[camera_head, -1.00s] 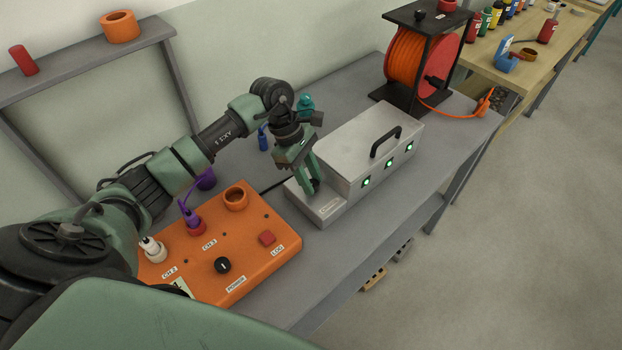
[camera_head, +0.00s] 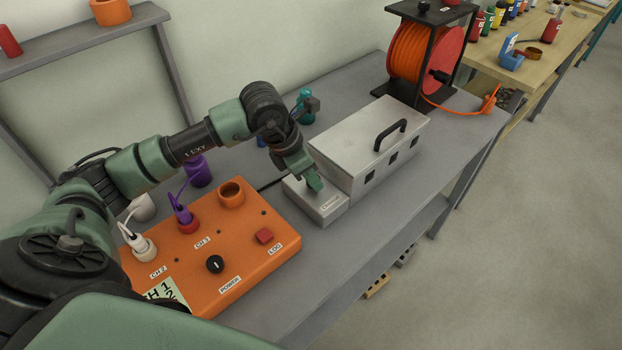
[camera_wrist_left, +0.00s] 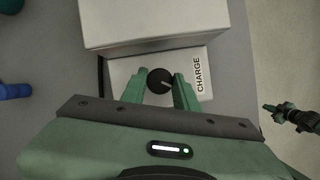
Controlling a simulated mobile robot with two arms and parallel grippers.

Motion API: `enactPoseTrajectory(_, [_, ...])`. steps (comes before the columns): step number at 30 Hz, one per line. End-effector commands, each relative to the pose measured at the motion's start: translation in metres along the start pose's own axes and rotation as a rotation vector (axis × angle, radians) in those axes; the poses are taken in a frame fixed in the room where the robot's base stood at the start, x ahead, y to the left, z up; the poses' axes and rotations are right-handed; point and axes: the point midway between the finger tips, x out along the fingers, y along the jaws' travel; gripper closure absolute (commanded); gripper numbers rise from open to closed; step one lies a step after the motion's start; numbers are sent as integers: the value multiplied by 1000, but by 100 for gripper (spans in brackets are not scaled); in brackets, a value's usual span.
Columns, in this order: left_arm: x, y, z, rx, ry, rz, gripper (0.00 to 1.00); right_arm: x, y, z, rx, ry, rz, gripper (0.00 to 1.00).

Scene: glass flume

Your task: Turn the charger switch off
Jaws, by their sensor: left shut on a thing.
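The charger is a pale grey box (camera_head: 372,135) with a black handle and a low ledge (camera_head: 330,213) labelled CHARGE. Its switch is a round black knob (camera_wrist_left: 160,81) on that ledge, seen in the wrist view with a light pointer line; the head view hides it behind my fingers. My left gripper (camera_head: 314,183) is over the ledge, shut on the knob, with its green fingers (camera_wrist_left: 158,90) on either side of it. The three small windows on the charger's front are dark. A dark and green gripper, seemingly my right one (camera_wrist_left: 283,112), shows small at the wrist view's right edge.
An orange box (camera_head: 215,255) with sockets, plugs, a black knob and a red button stands close to the left of the charger. A cable reel (camera_head: 425,55) stands behind it. Bare grey bench (camera_head: 400,200) lies in front, with open floor beyond its edge.

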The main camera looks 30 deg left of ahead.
Motion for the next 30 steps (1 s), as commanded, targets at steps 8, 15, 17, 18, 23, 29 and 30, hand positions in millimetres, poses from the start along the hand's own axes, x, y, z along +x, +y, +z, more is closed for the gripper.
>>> enactPoseTrajectory(8, [3,-2,0,-230,-2,98,100,22,-1,1,1,1,-1,100])
enactPoseTrajectory(15, [2,-2,1,-396,-2,166,100,34,-4,1,2,2,-3,100])
enactPoseTrajectory(17, [1,-2,1,-429,-2,179,100,37,-4,2,2,2,-4,100])
enactPoseTrajectory(18, [1,-2,1,-447,-2,187,100,38,-4,2,2,2,-4,100])
enactPoseTrajectory(23, [1,-2,1,-506,-1,210,100,41,-4,2,2,3,-3,100])
enactPoseTrajectory(29, [0,-2,1,-540,0,225,100,43,-4,2,3,3,-3,100])
enactPoseTrajectory(30, [0,-2,1,-543,0,226,100,43,-4,2,3,2,-3,100])
